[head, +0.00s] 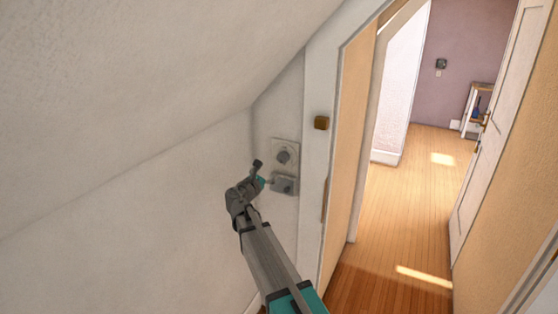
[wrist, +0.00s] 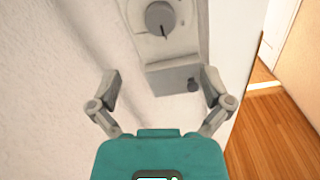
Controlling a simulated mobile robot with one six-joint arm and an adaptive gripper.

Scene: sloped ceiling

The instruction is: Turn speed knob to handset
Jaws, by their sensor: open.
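A grey round knob (head: 284,156) sits on a pale square plate on the wall, left of the door frame. The knob also shows at the top of the wrist view (wrist: 160,18), with a dark mark pointing down. Below it is a grey box (wrist: 165,76) with a small dark round part (wrist: 192,85) on its face. Any lettering is too small to read. My gripper (head: 262,176) is beside the lower box in the head view. In the wrist view my gripper (wrist: 161,76) has its fingers wide apart and empty, below the round knob.
A sloped ceiling comes down at the left, close to my arm. A small brown block (head: 321,123) is on the door frame at the right. The open doorway leads to a wooden floor (head: 400,240) and a white door (head: 490,130).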

